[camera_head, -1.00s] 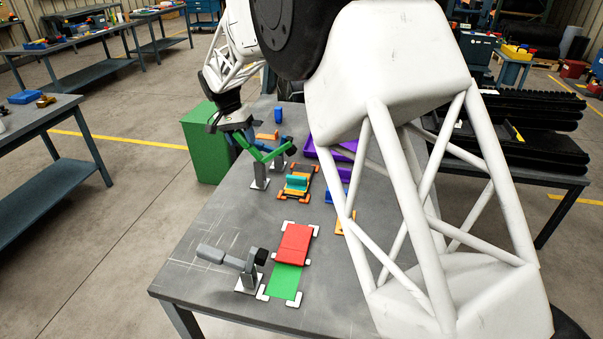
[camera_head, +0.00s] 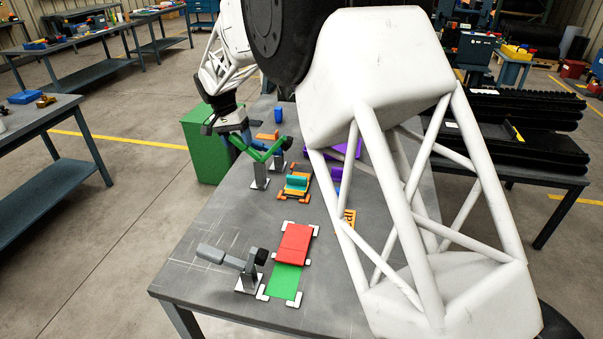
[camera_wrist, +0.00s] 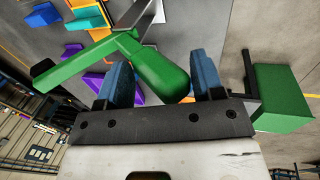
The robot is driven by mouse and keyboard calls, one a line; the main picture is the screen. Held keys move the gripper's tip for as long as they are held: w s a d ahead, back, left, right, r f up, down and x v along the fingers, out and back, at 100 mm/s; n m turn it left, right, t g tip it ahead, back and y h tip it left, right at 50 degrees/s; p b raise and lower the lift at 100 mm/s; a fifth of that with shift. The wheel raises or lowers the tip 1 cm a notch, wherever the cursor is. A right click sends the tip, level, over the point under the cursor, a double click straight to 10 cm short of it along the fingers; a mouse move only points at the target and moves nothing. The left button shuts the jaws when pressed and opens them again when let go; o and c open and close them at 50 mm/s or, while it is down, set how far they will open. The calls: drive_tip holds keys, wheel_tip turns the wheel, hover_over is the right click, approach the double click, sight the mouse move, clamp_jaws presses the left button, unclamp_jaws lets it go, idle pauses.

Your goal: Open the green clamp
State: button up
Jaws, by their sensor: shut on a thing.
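The green clamp (camera_head: 260,152) stands on a grey metal bracket towards the far left of the table. Its handle slopes up to the left, and its other arm rises to the right, ending in a black tip clear of the teal block. My gripper (camera_wrist: 160,65) is shut on the green handle (camera_wrist: 163,75), which lies between its blue fingers in the wrist view. In the head view my gripper (camera_head: 236,140) comes down from above at the handle's upper end, which it partly hides.
A teal block (camera_head: 297,183) sits in an orange-cornered fixture beside the clamp. Nearer stand a grey clamp (camera_head: 235,262) and a red block (camera_head: 294,243) over a green plate (camera_head: 283,281). A green box (camera_head: 200,150) stands beyond the table's left edge. My arm hides the table's right part.

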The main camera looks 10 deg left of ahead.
drive_tip(key=shift+f, duration=0.3)
drive_tip(key=shift+a+f, duration=0.5)
drive_tip(key=shift+f, duration=0.15)
drive_tip(key=shift+o, duration=1.3)
drive_tip(key=shift+r, duration=0.1)
drive_tip(key=shift+c, duration=0.7)
drive_tip(key=shift+r, duration=0.15)
drive_tip(key=shift+r, duration=0.1)
